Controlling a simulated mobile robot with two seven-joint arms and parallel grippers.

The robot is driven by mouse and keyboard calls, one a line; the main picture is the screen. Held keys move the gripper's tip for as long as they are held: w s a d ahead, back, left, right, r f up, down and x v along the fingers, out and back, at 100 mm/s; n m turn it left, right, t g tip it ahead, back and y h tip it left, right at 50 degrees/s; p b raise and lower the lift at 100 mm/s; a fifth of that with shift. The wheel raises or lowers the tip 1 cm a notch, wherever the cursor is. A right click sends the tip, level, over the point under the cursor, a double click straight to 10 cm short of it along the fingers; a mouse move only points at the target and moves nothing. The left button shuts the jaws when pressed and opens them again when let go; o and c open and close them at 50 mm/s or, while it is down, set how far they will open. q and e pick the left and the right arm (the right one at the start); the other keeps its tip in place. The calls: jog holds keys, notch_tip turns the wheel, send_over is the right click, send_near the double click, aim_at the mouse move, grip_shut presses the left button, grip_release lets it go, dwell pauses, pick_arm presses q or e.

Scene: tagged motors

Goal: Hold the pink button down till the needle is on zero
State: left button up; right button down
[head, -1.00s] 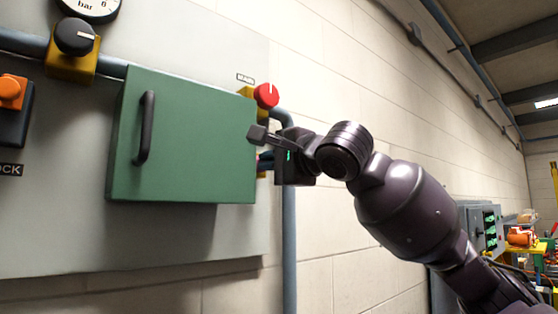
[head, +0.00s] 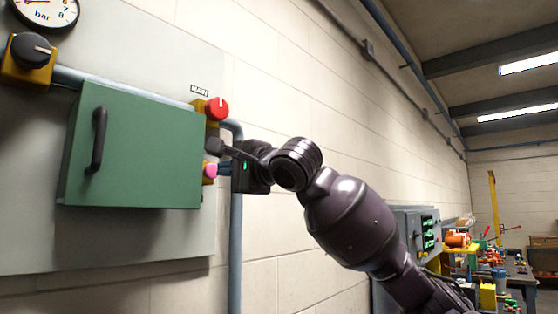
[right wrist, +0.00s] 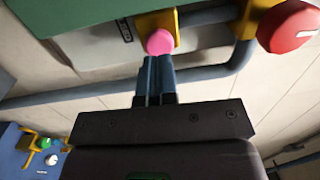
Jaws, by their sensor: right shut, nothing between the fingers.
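The pink button (head: 210,170) sits on a yellow base at the right side of the green box in the head view. In the right wrist view the pink button (right wrist: 160,41) is just beyond the fingertips. My right gripper (head: 214,147) is shut and empty, its tips close to the button. In the right wrist view the gripper (right wrist: 157,62) points at the button; I cannot tell whether it touches. The pressure gauge (head: 45,12) is cut by the top edge, and I cannot read its needle surely. My left gripper is not in view.
A red knob (head: 217,108) on a yellow base is just above the button, near a MAIN label (head: 199,91). The green box (head: 135,145) with a black handle stands out from the panel. A black knob (head: 31,50) is at upper left. A grey pipe (head: 236,220) runs down the wall.

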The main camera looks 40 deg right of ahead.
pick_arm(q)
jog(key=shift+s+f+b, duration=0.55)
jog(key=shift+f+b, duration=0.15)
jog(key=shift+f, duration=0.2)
pick_arm(e)
jog(key=s+d, duration=0.1)
jog(key=s, duration=0.9)
jog(key=shift+s+d, duration=0.25)
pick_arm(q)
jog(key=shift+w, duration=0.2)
pick_arm(e)
jog(key=shift+f, duration=0.15)
